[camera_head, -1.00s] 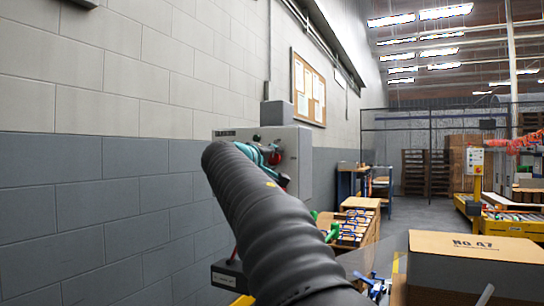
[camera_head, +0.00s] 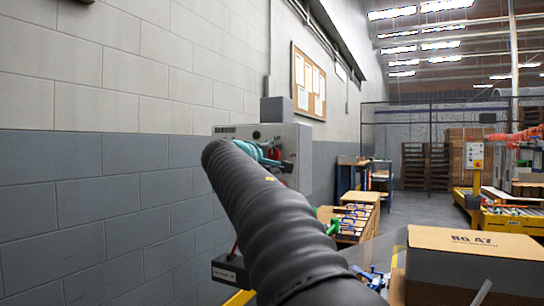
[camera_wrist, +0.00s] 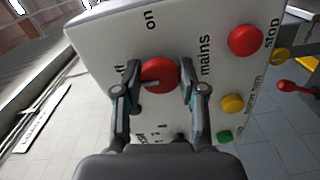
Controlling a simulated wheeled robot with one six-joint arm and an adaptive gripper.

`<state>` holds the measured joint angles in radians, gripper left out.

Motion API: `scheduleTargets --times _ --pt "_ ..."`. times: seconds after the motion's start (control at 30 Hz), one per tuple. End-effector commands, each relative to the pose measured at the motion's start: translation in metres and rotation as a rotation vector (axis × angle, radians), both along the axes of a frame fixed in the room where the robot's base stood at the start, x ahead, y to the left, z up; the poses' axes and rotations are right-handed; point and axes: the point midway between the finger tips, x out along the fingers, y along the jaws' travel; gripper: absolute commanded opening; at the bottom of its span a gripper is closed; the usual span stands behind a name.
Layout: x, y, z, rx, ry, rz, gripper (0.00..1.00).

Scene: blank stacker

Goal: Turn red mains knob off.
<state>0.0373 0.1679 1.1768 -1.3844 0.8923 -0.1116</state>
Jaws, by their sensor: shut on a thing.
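The red mains knob (camera_wrist: 158,75) is on a pale panel in the wrist view, with "on" printed above it, "mains" to its right and a partly hidden "off" to its left. A short grey mark on the knob points left, toward "off". My gripper (camera_wrist: 160,70) is shut on the knob, one dark finger on each side. In the head view, the grey control box (camera_head: 302,155) is on the wall side, and my gripper (camera_head: 270,158) is at its front. My arm hides part of the box there.
In the wrist view a red stop button (camera_wrist: 245,40), a yellow button (camera_wrist: 232,104) and a green button (camera_wrist: 224,136) lie right of my gripper. The block wall (camera_head: 80,200) runs along the left. A cardboard box (camera_head: 470,262) stands at right front.

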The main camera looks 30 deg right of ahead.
Motion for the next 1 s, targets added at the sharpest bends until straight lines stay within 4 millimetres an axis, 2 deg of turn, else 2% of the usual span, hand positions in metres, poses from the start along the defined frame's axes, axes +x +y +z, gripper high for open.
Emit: scheduleTargets --times 0.07,0.1,0.17,0.2,0.57,0.73,1.0 --pt "0.0 0.0 0.0 -0.002 0.0 0.001 0.06" --pt "0.0 0.0 0.0 -0.002 0.0 0.001 0.48" --pt "0.0 0.0 0.0 0.0 0.0 0.001 0.63" --pt "0.0 0.0 0.0 0.0 0.0 0.0 0.66" --pt "-0.002 0.004 0.0 0.0 0.0 0.001 0.66" --pt "-0.016 0.021 0.001 0.002 -0.001 0.003 0.66" --pt "-0.049 0.064 0.001 0.0 -0.001 0.004 0.66"
